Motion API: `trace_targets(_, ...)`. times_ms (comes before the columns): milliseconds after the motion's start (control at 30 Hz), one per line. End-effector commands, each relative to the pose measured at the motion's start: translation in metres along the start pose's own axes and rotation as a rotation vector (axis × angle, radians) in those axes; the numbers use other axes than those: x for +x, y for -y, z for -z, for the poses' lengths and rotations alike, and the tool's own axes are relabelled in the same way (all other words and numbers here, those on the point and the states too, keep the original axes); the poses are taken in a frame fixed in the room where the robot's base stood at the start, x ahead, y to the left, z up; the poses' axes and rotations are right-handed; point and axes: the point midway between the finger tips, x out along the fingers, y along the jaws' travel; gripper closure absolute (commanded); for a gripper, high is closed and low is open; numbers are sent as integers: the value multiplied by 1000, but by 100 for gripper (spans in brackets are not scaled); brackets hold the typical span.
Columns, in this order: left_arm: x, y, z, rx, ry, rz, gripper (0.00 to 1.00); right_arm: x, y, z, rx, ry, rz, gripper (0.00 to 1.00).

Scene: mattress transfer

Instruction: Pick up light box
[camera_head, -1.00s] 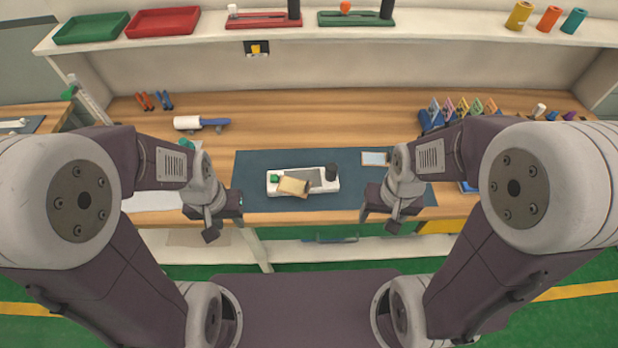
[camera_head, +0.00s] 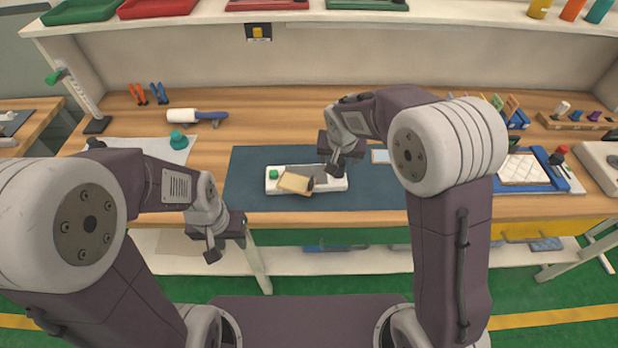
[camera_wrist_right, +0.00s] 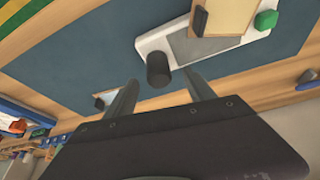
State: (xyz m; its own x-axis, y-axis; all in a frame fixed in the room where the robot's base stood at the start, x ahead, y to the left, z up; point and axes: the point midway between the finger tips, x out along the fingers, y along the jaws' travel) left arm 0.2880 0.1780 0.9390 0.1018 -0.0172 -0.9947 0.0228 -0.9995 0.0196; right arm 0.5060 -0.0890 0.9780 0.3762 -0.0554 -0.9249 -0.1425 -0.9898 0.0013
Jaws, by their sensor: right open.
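A white box-like unit (camera_head: 338,184) lies on the dark blue mat (camera_head: 250,165), with a green knob (camera_head: 273,174) at its left end and a grey plate on top. A tan block (camera_head: 294,183) with a dark end rests tilted across it. I cannot tell which of these is the light box. In the right wrist view the white unit (camera_wrist_right: 150,42) has a black cylinder (camera_wrist_right: 158,68) at its near end. My right gripper (camera_head: 338,160) is open above the unit's right end; its fingers (camera_wrist_right: 160,88) flank the cylinder's image. My left gripper (camera_head: 215,245) is at the table's front edge, away from the unit.
A small light-coloured panel (camera_head: 380,156) lies right of my right gripper. A white roller (camera_head: 183,116) and a green-topped object (camera_head: 178,140) are at the left. A blue tray (camera_head: 545,172) stands at the right. The mat's left part is clear.

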Motion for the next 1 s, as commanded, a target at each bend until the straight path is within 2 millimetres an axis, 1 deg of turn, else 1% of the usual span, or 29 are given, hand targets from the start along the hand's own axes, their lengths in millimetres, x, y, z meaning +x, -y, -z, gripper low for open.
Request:
trace_targets(67, 0, 0, 0, 0, 0, 0, 64, 1, 0, 0, 1, -1, 0, 37)
trace_targets(133, -1, 0, 0, 0, 0, 0, 64, 8, -1, -1, 1, 2, -1, 37)
trace_targets(300, -2, 0, 0, 0, 0, 0, 64, 40, -3, -4, 1, 3, -1, 37)
trace_targets(400, -2, 0, 0, 0, 0, 0, 64, 50, -3, -3, 0, 0, 0, 37)
trace_targets(633, -2, 0, 0, 0, 0, 0, 64, 52, -2, -3, 1, -2, 1, 37)
trace_targets(667, -2, 0, 0, 0, 0, 0, 64, 52, -2, -3, 1, -2, 1, 45)
trace_targets(700, -2, 0, 0, 0, 0, 0, 64, 52, -2, -3, 1, -2, 1, 57)
trace_targets(767, -2, 0, 0, 0, 0, 0, 64, 52, -2, -3, 1, -1, 1, 73)
trace_targets(800, -2, 0, 0, 0, 0, 0, 64, 52, -2, -3, 1, -1, 1, 84)
trace_targets(867, -2, 0, 0, 0, 0, 0, 64, 52, -2, -3, 1, -1, 1, 100)
trace_targets(1000, -2, 0, 0, 0, 0, 0, 64, 52, -2, -2, 2, -4, 2, 100)
